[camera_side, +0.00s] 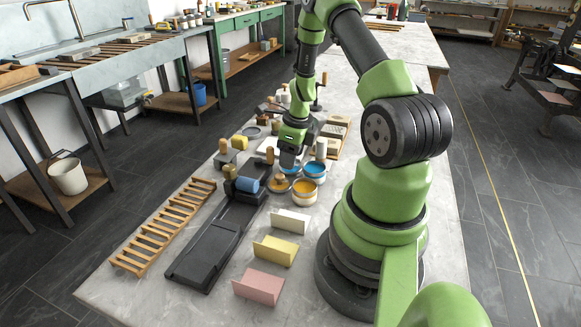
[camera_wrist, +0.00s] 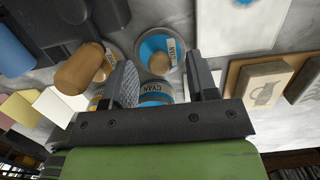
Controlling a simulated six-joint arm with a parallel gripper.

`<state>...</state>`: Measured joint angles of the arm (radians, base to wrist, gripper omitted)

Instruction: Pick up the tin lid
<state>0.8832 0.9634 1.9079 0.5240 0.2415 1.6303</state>
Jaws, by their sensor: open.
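A round tin lid (camera_wrist: 160,48) with a blue patch, a printed label and a wooden knob lies between my finger lines in the wrist view, beyond the open blue ink tin marked CYAN (camera_wrist: 155,89). A second lid (camera_side: 277,186) with a wooden knob lies left of the orange ink tin (camera_side: 305,193) in the side view. My gripper (camera_side: 290,163) points down above the bench beside the tins. In the wrist view my gripper (camera_wrist: 165,85) is open, with nothing held. My gripper hides part of the lids' area in the side view.
White, yellow and pink cards (camera_side: 275,250) stand in front. A carved block (camera_wrist: 262,85) is right. Several small tools crowd the back.

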